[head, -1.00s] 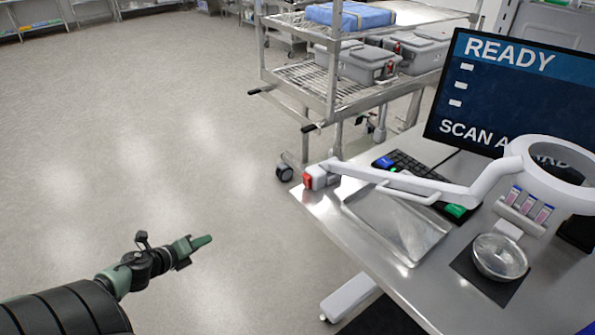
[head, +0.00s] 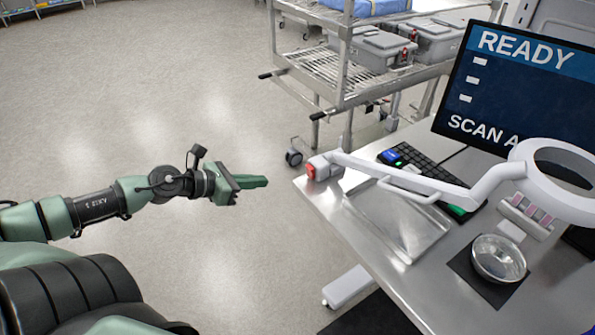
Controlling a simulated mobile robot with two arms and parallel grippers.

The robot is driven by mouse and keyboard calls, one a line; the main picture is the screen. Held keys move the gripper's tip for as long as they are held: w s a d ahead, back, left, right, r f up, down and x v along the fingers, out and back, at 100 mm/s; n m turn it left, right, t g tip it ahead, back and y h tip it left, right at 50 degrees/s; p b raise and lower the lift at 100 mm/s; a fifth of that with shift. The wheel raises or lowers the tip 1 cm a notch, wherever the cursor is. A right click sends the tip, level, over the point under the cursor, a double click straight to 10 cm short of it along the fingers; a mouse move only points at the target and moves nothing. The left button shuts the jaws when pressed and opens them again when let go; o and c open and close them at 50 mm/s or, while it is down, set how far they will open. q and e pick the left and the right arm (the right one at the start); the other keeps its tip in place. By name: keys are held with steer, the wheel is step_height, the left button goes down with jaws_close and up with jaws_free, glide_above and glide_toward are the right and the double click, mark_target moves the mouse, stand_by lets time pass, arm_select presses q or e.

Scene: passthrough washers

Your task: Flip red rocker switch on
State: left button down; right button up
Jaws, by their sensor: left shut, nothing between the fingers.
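The red rocker switch (head: 311,172) is on the left face of a small grey box (head: 326,165) at the table's left corner, by the base of a white lamp arm. Whether the rocker is on or off is too small to tell. My left gripper (head: 266,181) is shut and empty. Its green fingertips point right toward the switch, with a gap between them, over the floor just off the table corner. My right gripper is not in view.
The steel table (head: 385,285) holds a shallow tray (head: 398,232), a keyboard (head: 418,165), a glass dish (head: 498,258) and a monitor (head: 515,90). A white ring lamp (head: 560,180) reaches over them. A wire cart (head: 345,85) stands behind. The floor at left is clear.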

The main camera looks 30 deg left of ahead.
arm_select(q)
steer(key=b+x, duration=0.2)
steer(key=x, duration=0.2)
steer(key=p, duration=0.4)
glide_toward(309, 171)
steer(key=x, duration=0.4)
steer(key=shift+w+f, duration=0.15)
steer(key=shift+f, duration=0.25)
steer(key=shift+w+d, duration=0.25)
steer(key=shift+w, duration=0.3)
